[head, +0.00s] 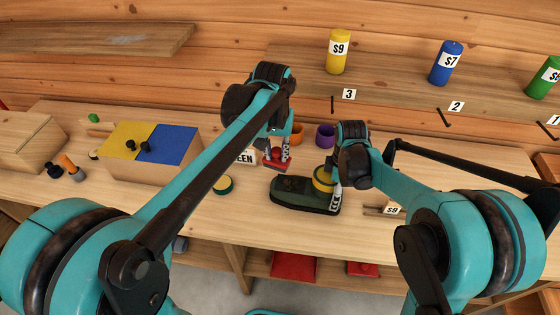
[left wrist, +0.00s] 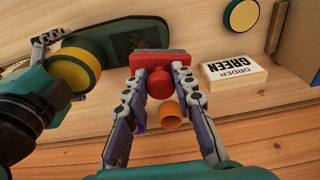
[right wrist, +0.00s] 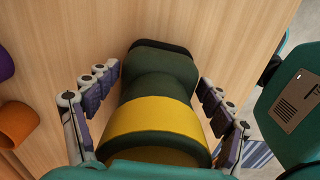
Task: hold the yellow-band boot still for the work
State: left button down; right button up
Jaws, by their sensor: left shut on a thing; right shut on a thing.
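The yellow-band boot (head: 290,191) is dark green and stands on the bench, its toe pointing left in the head view. Its yellow band (right wrist: 150,118) goes around the shaft. My right gripper (right wrist: 155,105) is shut on the shaft, with fingers on both sides; it is partly hidden behind the arm in the head view. My left gripper (head: 277,154) is shut on the round knob of a red block-shaped tool (left wrist: 152,64), close to the boot's toe. A darker patch shows on the foot (left wrist: 115,50) beside the tool. I cannot tell whether they touch.
A green-and-yellow round tin (head: 222,185) lies left of the boot. An order card (left wrist: 236,73) reads GREEN. Orange (head: 297,133) and purple (head: 325,136) cups stand behind. A box with yellow and blue panels (head: 170,143) stands left. A $9 card (head: 392,210) lies right.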

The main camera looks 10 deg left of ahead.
aim_at(288, 169)
pick_arm(q)
jog(key=shift+f, duration=0.2)
jog(key=shift+f, duration=4.15)
jog(key=d, duration=0.3)
jog(key=shift+d, duration=0.15)
jog(key=shift+a+r, duration=0.25)
jog(key=shift+a, duration=0.85)
jog(key=shift+a+r, duration=0.1)
jog(key=shift+a, duration=0.55)
jog(key=shift+d+r, duration=0.1)
jog(key=shift+r, duration=3.8)
